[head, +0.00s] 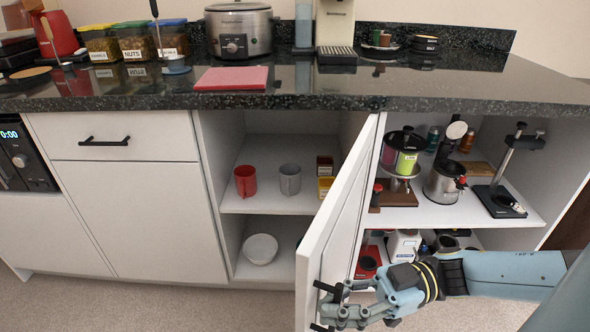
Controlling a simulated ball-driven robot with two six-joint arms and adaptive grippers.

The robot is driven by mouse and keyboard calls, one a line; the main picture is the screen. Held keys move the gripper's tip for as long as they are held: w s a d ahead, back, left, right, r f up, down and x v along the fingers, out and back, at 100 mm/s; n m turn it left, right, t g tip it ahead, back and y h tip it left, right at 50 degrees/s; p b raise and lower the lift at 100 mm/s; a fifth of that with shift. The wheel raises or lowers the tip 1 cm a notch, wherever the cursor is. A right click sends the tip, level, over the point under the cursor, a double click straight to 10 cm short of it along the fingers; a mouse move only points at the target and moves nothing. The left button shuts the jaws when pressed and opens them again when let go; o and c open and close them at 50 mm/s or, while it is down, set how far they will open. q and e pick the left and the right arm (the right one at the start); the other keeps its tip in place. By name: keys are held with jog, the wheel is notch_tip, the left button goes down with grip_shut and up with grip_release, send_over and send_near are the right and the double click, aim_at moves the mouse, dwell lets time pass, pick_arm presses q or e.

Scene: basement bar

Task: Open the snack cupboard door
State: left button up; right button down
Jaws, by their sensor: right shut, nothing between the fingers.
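A white cupboard door (345,200) stands swung well out from the counter, its free edge toward me. It is hinged near the divider between two lower compartments. The left compartment is uncovered and shows a red mug (246,181), a grey mug (290,179), small boxes (325,178) and a white bowl (260,249). My right gripper (322,312) is shut and empty, low beside the door's right face near its free edge. Dark bar pieces show there, but I cannot tell handle from finger or whether they touch. My left gripper is out of view.
The dark stone counter (430,90) overhangs the cupboards. Right of the door, open shelves (440,212) hold juicers and other appliances. A closed drawer (125,135) and closed panel (150,215) are at left. Carpet (200,305) in front is clear at left.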

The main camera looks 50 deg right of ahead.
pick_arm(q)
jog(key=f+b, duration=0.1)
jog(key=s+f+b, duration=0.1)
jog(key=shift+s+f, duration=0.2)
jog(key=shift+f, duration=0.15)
pick_arm(e)
jog(key=s+d+n+g+y, duration=0.2)
jog(key=s+d+g, duration=0.3)
jog(key=s, duration=0.6)
jog(key=shift+d+n, duration=0.7)
jog(key=shift+d, duration=0.3)
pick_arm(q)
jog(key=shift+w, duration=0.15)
pick_arm(e)
jog(key=c, duration=1.6)
grip_release()
jog(key=shift+c, duration=0.2)
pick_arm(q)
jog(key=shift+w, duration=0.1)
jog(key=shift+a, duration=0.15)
pick_arm(e)
jog(key=v, duration=1.2)
